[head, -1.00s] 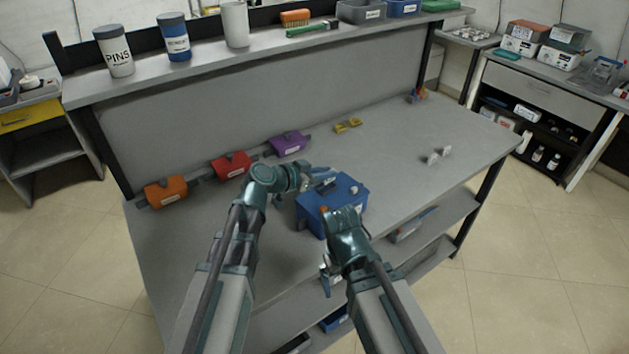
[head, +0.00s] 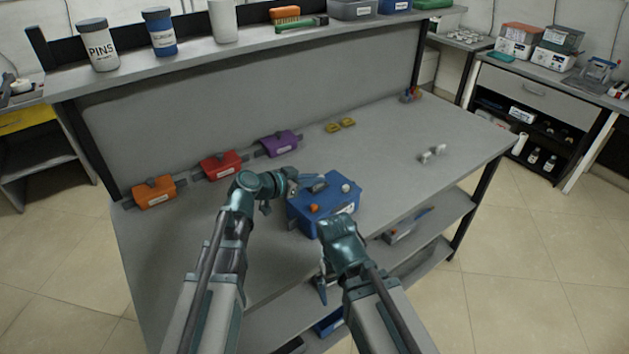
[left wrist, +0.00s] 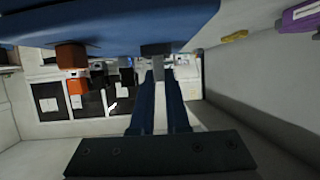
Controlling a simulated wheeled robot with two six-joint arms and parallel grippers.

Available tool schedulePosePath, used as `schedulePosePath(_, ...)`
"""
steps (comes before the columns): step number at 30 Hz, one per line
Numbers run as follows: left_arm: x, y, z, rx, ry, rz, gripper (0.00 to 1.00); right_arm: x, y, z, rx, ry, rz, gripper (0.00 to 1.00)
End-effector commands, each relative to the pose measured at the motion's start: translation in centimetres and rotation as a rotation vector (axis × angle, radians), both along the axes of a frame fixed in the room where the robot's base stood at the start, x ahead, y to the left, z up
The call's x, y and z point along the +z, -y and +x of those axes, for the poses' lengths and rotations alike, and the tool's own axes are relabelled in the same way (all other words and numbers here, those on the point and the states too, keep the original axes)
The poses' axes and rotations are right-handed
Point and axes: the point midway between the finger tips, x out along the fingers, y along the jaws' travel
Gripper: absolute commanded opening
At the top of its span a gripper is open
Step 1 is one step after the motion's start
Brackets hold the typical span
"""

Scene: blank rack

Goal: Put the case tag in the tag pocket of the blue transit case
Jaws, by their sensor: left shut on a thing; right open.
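The blue transit case (head: 338,210) stands near the table's front edge. On its lid are a grey handle (head: 318,187), an orange knob (head: 314,209) and a white knob. My left gripper (head: 308,179) reaches over the lid from the left. My right gripper (head: 322,288) is open and points down in front of the table edge, apart from the case. I cannot make out the case tag or the tag pocket.
Orange (head: 154,193), red (head: 221,165) and purple (head: 279,144) cases line the table's back left. Yellow pieces (head: 340,126) and small white pieces (head: 432,154) lie farther right. The table's right part is mostly clear. A raised shelf (head: 250,55) runs behind.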

Motion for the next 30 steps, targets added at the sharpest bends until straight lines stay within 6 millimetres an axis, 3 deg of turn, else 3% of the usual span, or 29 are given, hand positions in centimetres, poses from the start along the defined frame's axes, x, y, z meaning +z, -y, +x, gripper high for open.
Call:
schedulePosePath(2,-0.4,0.0,0.0,0.000,0.000,0.000,0.00,-0.4,0.0,0.0,0.000,0.000,0.000,1.00)
schedulePosePath(3,-0.3,0.0,0.0,0.000,0.000,0.000,0.17,-0.3,0.0,0.0,0.000,0.000,0.000,1.00)
schedulePosePath(8,-0.3,0.0,0.0,0.000,0.000,0.000,0.43,-0.3,0.0,0.0,0.000,0.000,0.000,1.00)
schedulePosePath(19,0.4,0.0,0.0,0.000,0.000,0.000,0.43,0.4,0.0,0.0,0.000,0.000,0.000,1.00)
schedulePosePath(30,3.2,-5.1,-4.6,0.004,0.000,0.000,0.43,3.2,0.0,0.0,0.000,0.000,0.000,1.00)
